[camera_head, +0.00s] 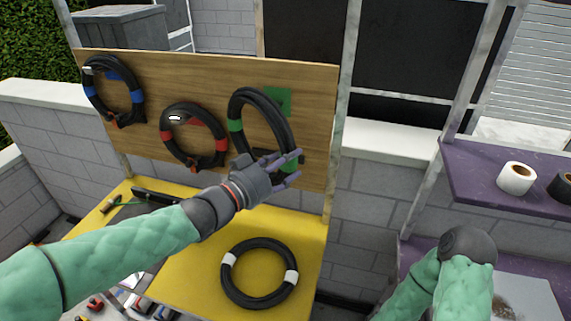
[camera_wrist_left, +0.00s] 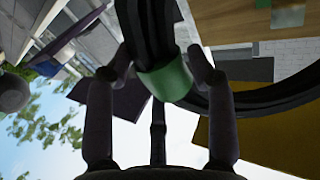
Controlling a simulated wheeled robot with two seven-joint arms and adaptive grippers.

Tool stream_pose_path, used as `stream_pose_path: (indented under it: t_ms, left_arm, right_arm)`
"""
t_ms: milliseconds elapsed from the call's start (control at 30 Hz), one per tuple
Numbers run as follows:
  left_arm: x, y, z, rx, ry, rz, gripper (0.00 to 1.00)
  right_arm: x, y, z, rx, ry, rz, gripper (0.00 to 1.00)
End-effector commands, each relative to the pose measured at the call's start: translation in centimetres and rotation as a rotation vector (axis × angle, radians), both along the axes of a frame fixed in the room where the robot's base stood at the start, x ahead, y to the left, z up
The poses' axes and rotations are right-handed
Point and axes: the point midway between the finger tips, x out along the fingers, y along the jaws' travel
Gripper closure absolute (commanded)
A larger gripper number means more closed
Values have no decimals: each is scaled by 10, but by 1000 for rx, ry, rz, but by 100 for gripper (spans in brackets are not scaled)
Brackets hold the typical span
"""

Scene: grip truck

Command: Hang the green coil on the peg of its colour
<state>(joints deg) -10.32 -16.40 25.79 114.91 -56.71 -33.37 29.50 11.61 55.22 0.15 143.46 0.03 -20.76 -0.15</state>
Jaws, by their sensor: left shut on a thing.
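The green coil (camera_head: 238,104), a black cable loop with green tape bands, is up against the wooden board in front of the green square (camera_head: 284,100). My left gripper (camera_head: 289,168) is shut on its lower right part, at a green band. In the left wrist view the fingers close around the black cable by the green tape (camera_wrist_left: 165,80). The coil hides most of the green square's left part. The green peg is hidden, so I cannot tell whether the loop is around it. My right gripper is not in view.
A blue-banded coil (camera_head: 97,86) and a red-banded coil (camera_head: 176,149) hang on the board (camera_head: 220,75) to the left. A white-banded coil (camera_head: 233,287) lies on the yellow table (camera_head: 205,295). A purple shelf (camera_head: 490,185) with tape rolls stands at right.

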Motion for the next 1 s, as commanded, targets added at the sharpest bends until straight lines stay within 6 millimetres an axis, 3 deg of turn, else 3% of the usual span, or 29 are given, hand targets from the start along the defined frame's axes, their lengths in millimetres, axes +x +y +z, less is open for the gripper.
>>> stream_pose_path:
  t_ms: [1000]
  left_arm:
    - [43,-8,2,0,-14,0,100]
  right_arm:
    - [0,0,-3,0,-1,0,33]
